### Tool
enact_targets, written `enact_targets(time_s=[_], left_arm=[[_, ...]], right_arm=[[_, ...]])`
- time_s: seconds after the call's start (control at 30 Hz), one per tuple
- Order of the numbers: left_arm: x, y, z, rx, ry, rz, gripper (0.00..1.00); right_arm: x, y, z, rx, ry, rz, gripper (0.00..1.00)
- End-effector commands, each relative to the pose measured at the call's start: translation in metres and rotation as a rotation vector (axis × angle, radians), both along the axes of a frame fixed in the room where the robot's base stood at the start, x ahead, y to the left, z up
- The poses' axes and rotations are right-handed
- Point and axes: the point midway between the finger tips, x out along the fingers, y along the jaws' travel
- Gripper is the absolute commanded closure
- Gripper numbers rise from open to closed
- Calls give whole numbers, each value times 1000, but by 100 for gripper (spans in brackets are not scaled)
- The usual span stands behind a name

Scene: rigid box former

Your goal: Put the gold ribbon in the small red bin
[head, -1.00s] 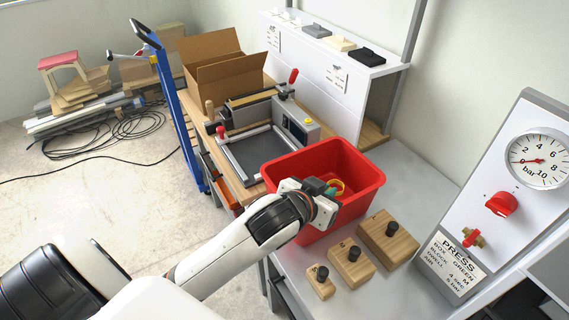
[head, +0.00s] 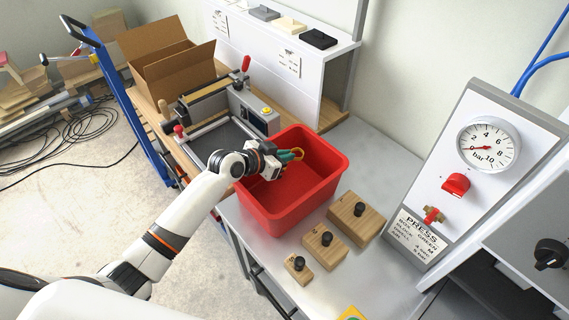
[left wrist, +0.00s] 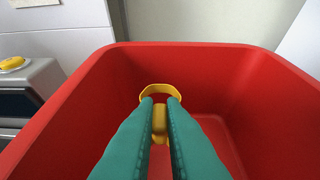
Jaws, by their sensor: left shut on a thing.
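The small red bin (head: 325,158) stands on the grey bench in the head view, and its walls fill most of the left wrist view (left wrist: 270,85). My left gripper (head: 292,155) reaches in over the bin's left rim, its green fingers inside the opening. In the left wrist view the fingers (left wrist: 160,103) are shut on the gold ribbon (left wrist: 160,122), a yellow loop. The ribbon also shows as a small yellow ring at the fingertips in the head view (head: 299,153). It is held above the bin floor. My right gripper is not in view.
Several wooden blocks with black knobs (head: 357,217) stand in front of the bin. The press panel (head: 440,180) with its gauge is at the right. A box-forming machine (head: 225,120) and open cardboard box (head: 165,65) are at the left.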

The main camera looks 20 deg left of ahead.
Motion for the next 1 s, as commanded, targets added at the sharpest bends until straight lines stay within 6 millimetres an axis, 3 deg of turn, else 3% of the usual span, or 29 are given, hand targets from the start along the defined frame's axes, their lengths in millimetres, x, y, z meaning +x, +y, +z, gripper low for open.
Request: enact_targets(time_s=[0.23, 1.0], left_arm=[[-1, -1, -32, 0, 4, 0, 100], [-3, 0, -51, 2, 12, 0, 100]], right_arm=[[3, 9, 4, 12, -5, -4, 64], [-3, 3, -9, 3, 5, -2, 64]])
